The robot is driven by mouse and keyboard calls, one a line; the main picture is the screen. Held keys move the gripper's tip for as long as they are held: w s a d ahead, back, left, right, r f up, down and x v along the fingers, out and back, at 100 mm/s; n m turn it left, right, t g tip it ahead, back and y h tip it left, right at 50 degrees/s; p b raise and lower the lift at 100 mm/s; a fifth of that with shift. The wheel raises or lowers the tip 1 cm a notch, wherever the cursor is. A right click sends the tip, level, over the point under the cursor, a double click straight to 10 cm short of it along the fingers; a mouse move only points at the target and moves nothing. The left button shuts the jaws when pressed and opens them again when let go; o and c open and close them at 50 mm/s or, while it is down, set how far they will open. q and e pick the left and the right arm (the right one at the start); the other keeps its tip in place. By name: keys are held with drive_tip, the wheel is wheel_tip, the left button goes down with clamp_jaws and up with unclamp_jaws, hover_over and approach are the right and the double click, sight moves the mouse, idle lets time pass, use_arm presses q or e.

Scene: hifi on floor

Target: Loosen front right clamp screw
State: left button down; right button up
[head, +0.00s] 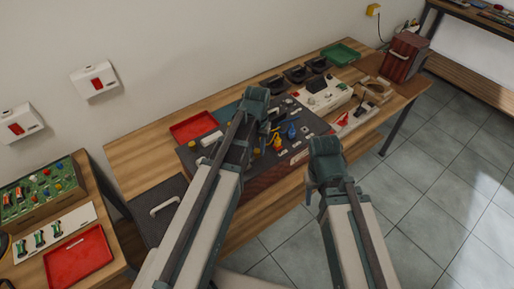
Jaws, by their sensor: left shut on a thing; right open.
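A dark board (318,124) with small fittings lies on the wooden workbench. A blue part (291,131) and an orange-yellow part (275,142) sit on it. The front right clamp screw is too small to single out. My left gripper (264,122) is over the board, just left of the blue part. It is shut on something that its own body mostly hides. My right gripper (322,172) is open in front of the bench's front edge, apart from the board. Its fingertips are hard to see. My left arm covers the board's left part.
A red tray (194,127) lies behind the board and a green tray (341,54) at the bench's far end. White devices (324,93), black holders and a brown case (403,56) stand to the right. A side table carries a red tray (78,257). The tiled floor is clear.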

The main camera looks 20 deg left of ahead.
sight(257, 151)
use_arm(q)
drive_tip(key=n, duration=0.5)
drive_tip(key=shift+n, duration=2.6)
drive_tip(key=c, duration=0.6)
unclamp_jaws()
wheel_tip(257, 151, up, 14)
drive_tip(key=p, duration=1.3)
drive_tip(key=shift+p, duration=0.4)
